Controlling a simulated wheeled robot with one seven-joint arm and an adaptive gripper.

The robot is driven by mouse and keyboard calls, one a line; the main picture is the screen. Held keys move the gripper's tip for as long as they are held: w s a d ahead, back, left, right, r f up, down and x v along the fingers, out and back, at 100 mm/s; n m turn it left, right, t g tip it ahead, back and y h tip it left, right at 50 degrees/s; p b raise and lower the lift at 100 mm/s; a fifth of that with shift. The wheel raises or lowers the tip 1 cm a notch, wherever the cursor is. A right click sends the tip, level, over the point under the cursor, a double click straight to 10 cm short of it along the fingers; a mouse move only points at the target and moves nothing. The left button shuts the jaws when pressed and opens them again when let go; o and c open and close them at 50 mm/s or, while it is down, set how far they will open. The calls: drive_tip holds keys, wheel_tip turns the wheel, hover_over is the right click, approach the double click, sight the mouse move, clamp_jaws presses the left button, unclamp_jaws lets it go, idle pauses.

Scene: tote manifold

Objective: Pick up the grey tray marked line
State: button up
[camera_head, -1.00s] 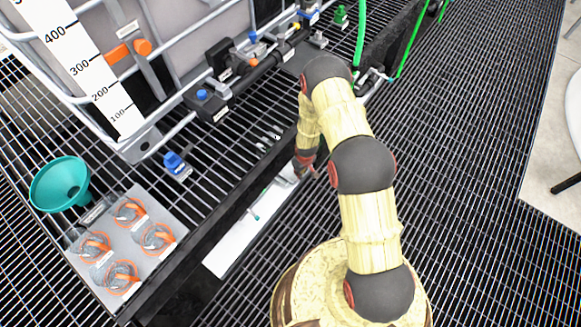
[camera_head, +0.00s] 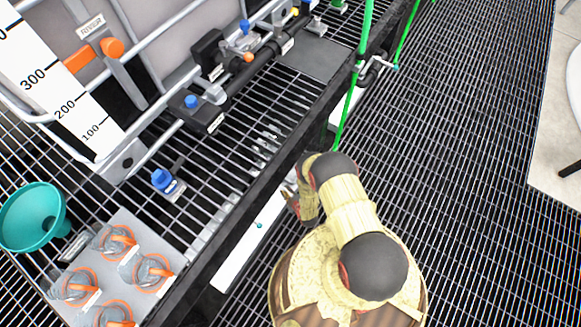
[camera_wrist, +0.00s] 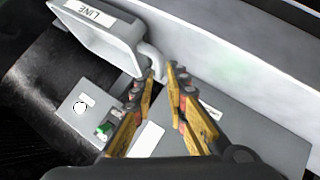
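The grey tray marked LINE (camera_wrist: 112,38) is at the upper left of the wrist view, tilted, with its white label on the upper edge. A curved grey piece, which looks like its handle, reaches toward my fingertips. My gripper (camera_wrist: 161,75) is open, with a narrow gap between its yellow-and-black fingers. The fingertips are close to the curved piece; I cannot tell whether they touch it. In the head view my gripper (camera_head: 290,190) is at the bench's front edge, partly hidden by my arm, and I cannot make out the tray there.
A grey block (camera_wrist: 75,118) with a green part lies left of my fingers. A pale wall (camera_wrist: 235,50) runs behind. In the head view, the grated bench carries a teal funnel (camera_head: 32,218), a grey rack (camera_head: 125,222) and a blue-topped fitting (camera_head: 165,182). Open grating lies right.

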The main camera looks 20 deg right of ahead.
sight(281, 184)
drive_tip(key=b+x, duration=0.3)
drive_tip(key=x, duration=0.4)
drive_tip(key=shift+w+a+r, duration=0.1)
drive_tip(key=shift+r, duration=0.15)
drive_tip(key=shift+c, duration=0.7)
clamp_jaws()
drive_tip(key=shift+r, duration=0.1)
